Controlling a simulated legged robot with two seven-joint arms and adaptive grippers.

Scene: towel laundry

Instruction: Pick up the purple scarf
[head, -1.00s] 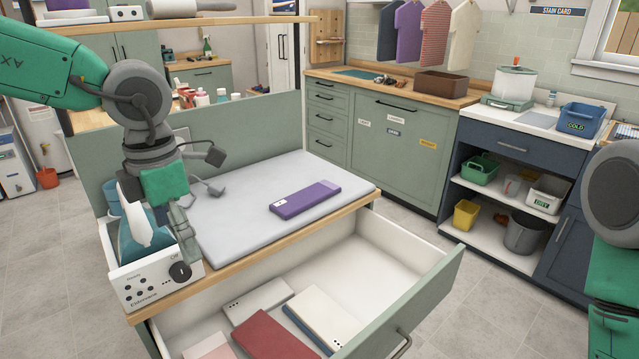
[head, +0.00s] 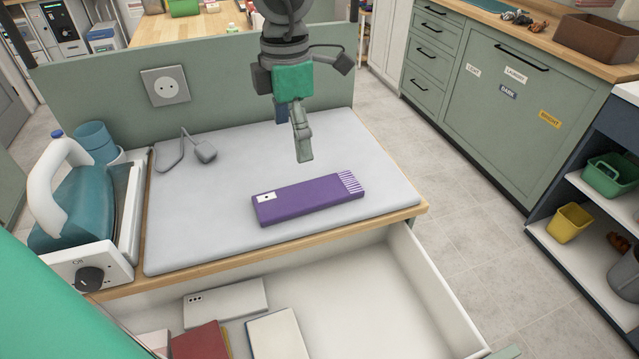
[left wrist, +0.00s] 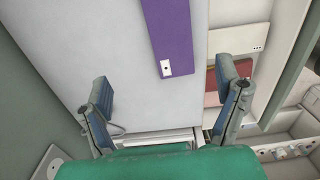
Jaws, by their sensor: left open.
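The purple scarf (head: 308,200) lies folded flat as a long strip on the grey ironing pad (head: 200,235). It has a white tag at its left end and a striped fringe at its right end. In the left wrist view the scarf (left wrist: 168,35) shows at the top, beyond the fingers. My left gripper (head: 303,158) is open and empty. It points down in the head view, above and behind the scarf, apart from it. In the left wrist view its two fingers (left wrist: 170,100) are spread wide with nothing between them. My right gripper is not in view.
An open drawer (head: 420,280) below the pad holds several folded cloths (head: 275,335). A teal-and-white iron (head: 75,200) stands at the pad's left, by a control dial (head: 90,279). A plug with a cord (head: 205,151) lies at the pad's back left. A green panel (head: 110,90) rises behind.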

